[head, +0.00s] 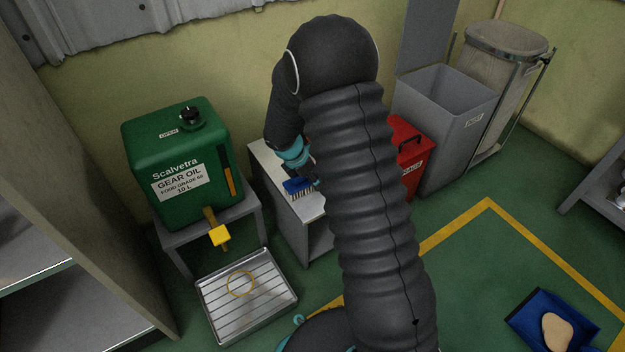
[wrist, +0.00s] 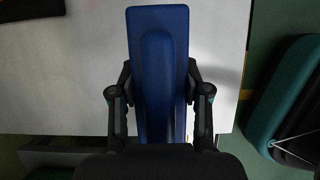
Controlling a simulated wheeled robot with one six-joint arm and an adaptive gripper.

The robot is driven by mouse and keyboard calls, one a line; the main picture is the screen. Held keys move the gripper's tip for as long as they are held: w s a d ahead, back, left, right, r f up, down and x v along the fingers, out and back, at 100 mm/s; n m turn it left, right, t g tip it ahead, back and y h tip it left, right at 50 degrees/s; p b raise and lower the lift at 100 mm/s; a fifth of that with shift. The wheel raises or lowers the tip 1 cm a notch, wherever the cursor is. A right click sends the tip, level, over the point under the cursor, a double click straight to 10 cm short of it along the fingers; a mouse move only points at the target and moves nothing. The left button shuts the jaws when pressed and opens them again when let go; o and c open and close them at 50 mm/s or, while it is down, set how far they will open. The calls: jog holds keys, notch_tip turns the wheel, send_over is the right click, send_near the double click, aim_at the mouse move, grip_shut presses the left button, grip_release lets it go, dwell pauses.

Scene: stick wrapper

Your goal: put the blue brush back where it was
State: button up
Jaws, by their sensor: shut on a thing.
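The blue brush (head: 298,186) is in my gripper (head: 309,178), over the white top of a small cabinet (head: 267,155). In the head view its bristles point down. In the wrist view the blue brush (wrist: 160,30) lies lengthwise between the two fingers of my gripper (wrist: 160,92), which are shut on its sides. The white cabinet top (wrist: 90,70) is beneath it. I cannot tell whether the bristles touch the top. My arm hides part of the cabinet in the head view.
A green gear oil container (head: 185,150) on a stand and a metal drip tray (head: 213,314) are at the left. A red bin (head: 412,150) and grey bin (head: 445,110) stand at the right. A blue dustpan (head: 530,312) lies on the floor, lower right.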

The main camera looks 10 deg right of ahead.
jog(key=shift+f, duration=0.15)
jog(key=o, duration=1.1)
jog(key=p+v, duration=0.2)
jog(key=v, duration=1)
jog(key=s+d+r+m+t+y, duration=0.1)
jog(key=s+d+r+m+y, duration=0.1)
jog(key=s+r+m, duration=0.65)
jog(key=s+d+r+m+t+y, duration=0.1)
jog(key=s+d+r+m+t, duration=0.1)
jog(key=s+r+m, duration=0.75)
jog(key=s+m, duration=0.1)
jog(key=s, duration=0.4)
jog(key=s+r+m+t+y, duration=0.1)
jog(key=s+r+m, duration=0.1)
jog(key=s, duration=0.4)
jog(key=shift+s+a+m, duration=0.15)
jog(key=shift+s+m, duration=0.05)
jog(key=shift+m, duration=0.1)
